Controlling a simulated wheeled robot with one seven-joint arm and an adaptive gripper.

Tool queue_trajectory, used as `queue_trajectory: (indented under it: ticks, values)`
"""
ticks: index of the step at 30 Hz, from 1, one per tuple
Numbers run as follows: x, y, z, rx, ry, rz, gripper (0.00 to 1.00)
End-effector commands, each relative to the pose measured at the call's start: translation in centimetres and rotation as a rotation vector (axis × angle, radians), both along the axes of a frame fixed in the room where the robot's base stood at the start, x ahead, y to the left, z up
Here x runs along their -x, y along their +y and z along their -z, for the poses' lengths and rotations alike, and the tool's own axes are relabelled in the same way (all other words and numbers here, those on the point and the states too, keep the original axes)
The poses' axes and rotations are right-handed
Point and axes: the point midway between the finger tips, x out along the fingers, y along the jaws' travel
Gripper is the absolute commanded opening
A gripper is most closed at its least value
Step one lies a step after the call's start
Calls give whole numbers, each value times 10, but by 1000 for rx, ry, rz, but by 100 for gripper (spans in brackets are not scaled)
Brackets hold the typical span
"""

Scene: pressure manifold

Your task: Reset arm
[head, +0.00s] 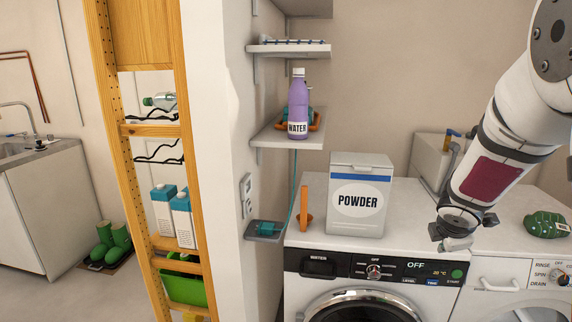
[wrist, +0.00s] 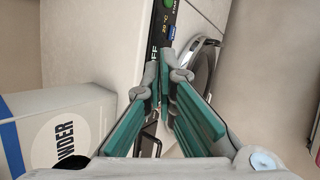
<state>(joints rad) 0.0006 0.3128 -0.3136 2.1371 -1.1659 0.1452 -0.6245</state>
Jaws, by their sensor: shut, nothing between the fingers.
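My arm reaches in from the upper right in the head view, with my gripper (head: 455,240) low over the right part of the washing machine's top front. In the wrist view my gripper (wrist: 163,70) shows its green-padded fingers shut with nothing between them. The washing machine's control panel (head: 375,271) with a dial and an "OFF" display lies to the left of my gripper in the head view. Part of the panel and the round door (wrist: 203,65) show beyond the fingers in the wrist view.
A white POWDER box (head: 358,197) stands on the washer, left of my gripper. A purple WATER bottle (head: 298,107) is on a wall shelf. A second machine (head: 515,283) is at right, with a green object (head: 545,225) on top. A wooden rack (head: 112,140) stands left.

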Motion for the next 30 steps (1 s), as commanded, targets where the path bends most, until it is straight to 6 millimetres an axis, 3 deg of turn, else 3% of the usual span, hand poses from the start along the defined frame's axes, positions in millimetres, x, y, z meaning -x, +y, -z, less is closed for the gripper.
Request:
queue_trajectory:
  ticks: [1, 3, 12, 18, 24, 30]
  values:
    - [14, 4, -25, -39, -45, 79, 0]
    - [34, 11, -50, -103, -97, 198, 0]
    - [141, 57, -124, -417, -236, 657, 0]
    - [221, 105, -148, -646, -251, 918, 0]
    - [296, 156, -158, -846, -207, 1125, 0]
    - [337, 188, -158, -954, -154, 1234, 0]
